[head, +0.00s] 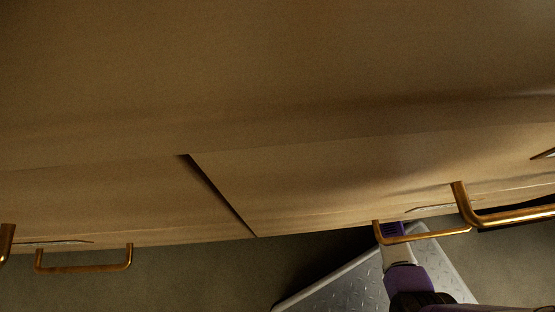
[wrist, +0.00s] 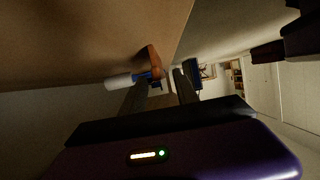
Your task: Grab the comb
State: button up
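I cannot make out a comb in either view. In the wrist view, my gripper (wrist: 170,78) points away from the camera, with its two dark fingers apart and blue parts near their tips. An orange-brown piece (wrist: 153,58), perhaps a drawer handle, shows beside the left fingertip. A white rounded piece (wrist: 118,82) sticks out to the left of that finger; I cannot tell what it is. I see nothing clearly held.
A large brown wooden cabinet (head: 270,65) fills most of the head view. Its drawer fronts carry brass handles (head: 84,267), one (head: 425,236) close to my arm. The wrist view shows a distant shelf (wrist: 236,78) and pale doors (wrist: 285,85).

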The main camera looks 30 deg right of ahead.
jog(key=shift+x, duration=3.8)
jog(key=shift+w+r, duration=0.1)
jog(key=shift+r, duration=0.05)
grip_shut()
